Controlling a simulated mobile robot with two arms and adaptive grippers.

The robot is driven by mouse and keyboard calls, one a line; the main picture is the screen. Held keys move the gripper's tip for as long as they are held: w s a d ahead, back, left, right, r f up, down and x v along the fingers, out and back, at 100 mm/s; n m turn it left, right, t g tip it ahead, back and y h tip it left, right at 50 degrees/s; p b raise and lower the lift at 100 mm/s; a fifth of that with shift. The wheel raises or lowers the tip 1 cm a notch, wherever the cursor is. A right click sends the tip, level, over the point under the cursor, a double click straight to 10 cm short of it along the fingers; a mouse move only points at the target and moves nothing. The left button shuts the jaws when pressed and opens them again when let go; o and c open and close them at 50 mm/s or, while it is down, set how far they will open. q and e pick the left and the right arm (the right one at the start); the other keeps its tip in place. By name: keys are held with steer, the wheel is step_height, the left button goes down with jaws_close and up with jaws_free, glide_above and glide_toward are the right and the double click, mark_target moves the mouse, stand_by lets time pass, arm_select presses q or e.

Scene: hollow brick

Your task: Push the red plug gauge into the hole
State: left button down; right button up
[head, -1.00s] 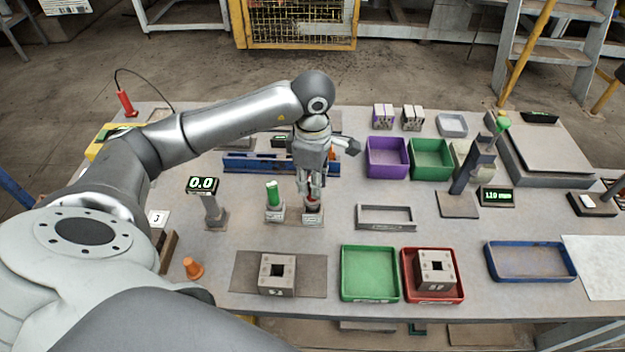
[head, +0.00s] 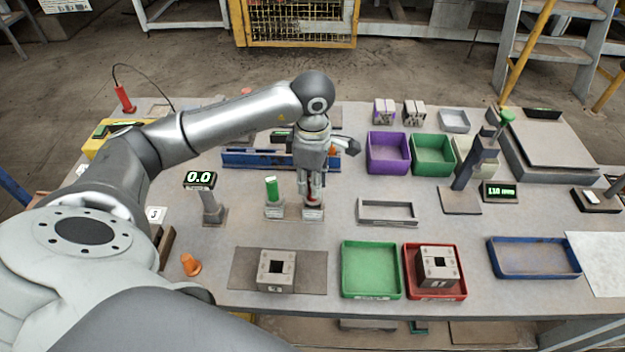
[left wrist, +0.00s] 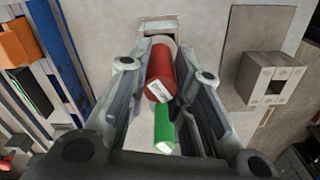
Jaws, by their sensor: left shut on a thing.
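The red plug gauge (left wrist: 160,72) is between the fingers of my left gripper (left wrist: 165,95) in the left wrist view. In the head view my left gripper (head: 312,192) is shut on it at its stand, and the fingers hide most of the red part (head: 312,200). I cannot tell whether its base has left the stand. The green plug gauge (head: 271,189) stands upright just left of it. A hollow brick (head: 276,271) with a square hole lies on a dark mat (head: 310,272) at the front. Another brick (head: 437,267) sits in a red tray (head: 408,290). My right gripper is out of view.
A post with a 0.0 display (head: 200,180) stands left of the gauges. A green tray (head: 371,270) lies beside the mat, and a grey frame (head: 387,213) lies right of my gripper.

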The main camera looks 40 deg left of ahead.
arm_select(q)
steer(key=c, duration=1.2)
jaws_free()
step_height(320, 180, up, 12)
steer(key=shift+f, duration=0.1)
